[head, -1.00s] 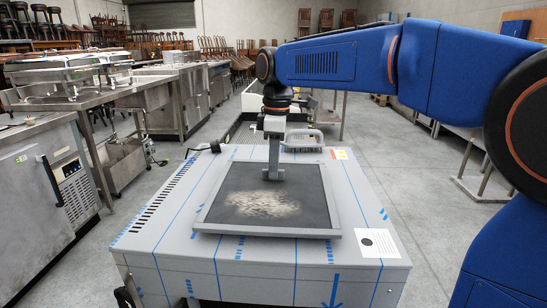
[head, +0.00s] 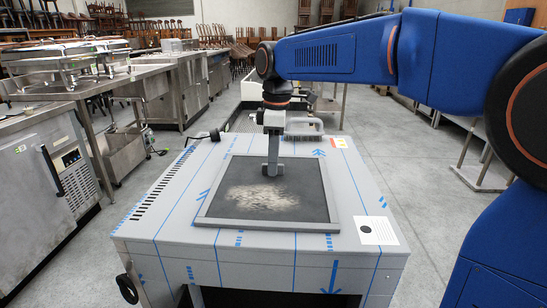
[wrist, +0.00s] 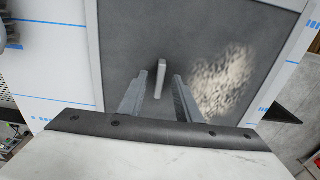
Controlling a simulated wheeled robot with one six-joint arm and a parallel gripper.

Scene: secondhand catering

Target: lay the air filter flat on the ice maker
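The air filter (head: 245,174) is a dark square panel with a thin grey frame and a pale dusty patch. It lies flat on top of the ice maker (head: 170,215), a grey box with blue-striped film, and is within its top edges. My gripper (head: 272,172) is over the back middle of the filter, pointing down. In the wrist view, my gripper (wrist: 160,78) is open, with a finger on each side of the filter's small upright tab (wrist: 160,70). Gaps show between tab and fingers. The filter's underside is hidden.
A grey handled object (head: 303,127) stands at the top's back edge, behind my gripper. A white label (head: 378,230) lies at the front right corner. Steel counters with chafing dishes (head: 65,62) line the left. The floor on the right is partly clear.

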